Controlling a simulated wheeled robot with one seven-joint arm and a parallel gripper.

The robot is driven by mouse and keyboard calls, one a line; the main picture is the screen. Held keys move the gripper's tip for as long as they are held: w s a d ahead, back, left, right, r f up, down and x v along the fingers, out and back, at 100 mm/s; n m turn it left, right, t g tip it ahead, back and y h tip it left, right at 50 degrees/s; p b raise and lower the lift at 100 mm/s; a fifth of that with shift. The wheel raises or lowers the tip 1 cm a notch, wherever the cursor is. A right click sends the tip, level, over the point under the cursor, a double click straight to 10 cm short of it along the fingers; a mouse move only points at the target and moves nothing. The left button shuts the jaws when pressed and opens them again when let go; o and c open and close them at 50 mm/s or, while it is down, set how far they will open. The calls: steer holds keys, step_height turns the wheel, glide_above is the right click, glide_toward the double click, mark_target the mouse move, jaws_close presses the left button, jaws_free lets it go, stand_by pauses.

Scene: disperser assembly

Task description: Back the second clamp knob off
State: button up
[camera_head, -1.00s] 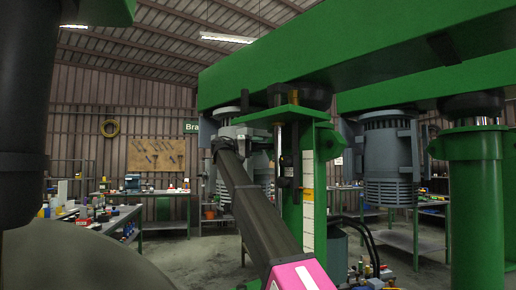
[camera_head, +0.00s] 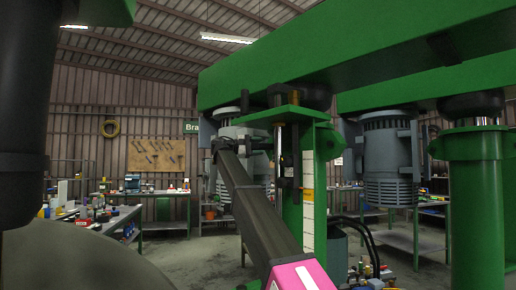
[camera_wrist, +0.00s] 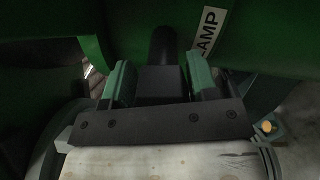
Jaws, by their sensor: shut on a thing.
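In the wrist view my gripper (camera_wrist: 161,74) has its two green-sided fingers on either side of the dark clamp knob (camera_wrist: 163,46) and is shut on it. The knob is a black round piece standing against a green machine face. A white label (camera_wrist: 207,33) ending in "LAMP" is on that face, just right of the knob. The light is dim, so the knob's thread and any gap behind it cannot be made out.
A large green beam (camera_head: 350,50) runs overhead. A grey motor (camera_head: 389,165) hangs to the right, and another green column (camera_head: 477,200) stands at far right. A workbench with tools (camera_head: 105,222) is at left. Open floor lies between bench and machine.

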steer(key=shift+f+n, duration=0.1)
steer(key=shift+n, duration=0.2)
steer(key=o, duration=0.8)
steer(key=v, duration=1.1)
